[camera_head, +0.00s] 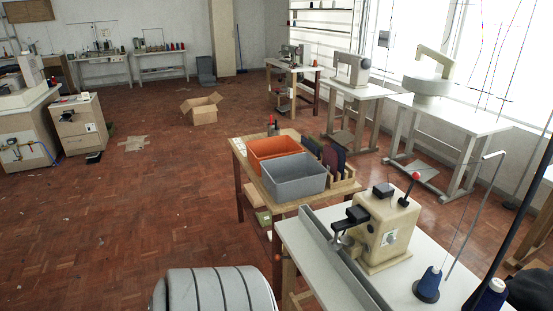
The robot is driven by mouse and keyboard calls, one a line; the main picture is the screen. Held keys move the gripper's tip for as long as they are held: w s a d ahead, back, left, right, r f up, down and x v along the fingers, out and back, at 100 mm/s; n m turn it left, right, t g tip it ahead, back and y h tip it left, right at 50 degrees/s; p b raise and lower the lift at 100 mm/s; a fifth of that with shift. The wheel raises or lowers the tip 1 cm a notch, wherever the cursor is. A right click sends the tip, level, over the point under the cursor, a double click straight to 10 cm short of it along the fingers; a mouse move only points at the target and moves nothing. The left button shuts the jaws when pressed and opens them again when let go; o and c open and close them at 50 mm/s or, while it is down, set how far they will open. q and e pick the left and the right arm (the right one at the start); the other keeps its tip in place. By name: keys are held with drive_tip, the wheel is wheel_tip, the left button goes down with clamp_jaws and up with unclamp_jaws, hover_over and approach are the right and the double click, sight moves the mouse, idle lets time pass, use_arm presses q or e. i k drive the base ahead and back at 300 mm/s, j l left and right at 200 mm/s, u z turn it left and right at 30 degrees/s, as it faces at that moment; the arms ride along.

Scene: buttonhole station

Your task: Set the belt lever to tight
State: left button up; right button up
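The cream buttonhole machine (385,232) stands on the white table at the lower right. A dark lever with a red ball knob (415,176) rises from the right side of its top, tilted to the upper right. I cannot tell from here whether this is the belt lever, or which setting it is at. A black block sits on the machine's top, and dark metal parts stick out at its left front. Neither of my grippers shows in this view.
A grey rail (345,260) runs along the white table (300,252). Blue thread cones (430,281) and a bent thread stand are at its right. A wooden table behind holds an orange bin (274,147) and a grey bin (294,178). Open floor (150,210) lies to the left.

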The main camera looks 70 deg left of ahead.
sight(278, 257)
drive_tip(key=u, duration=2.25)
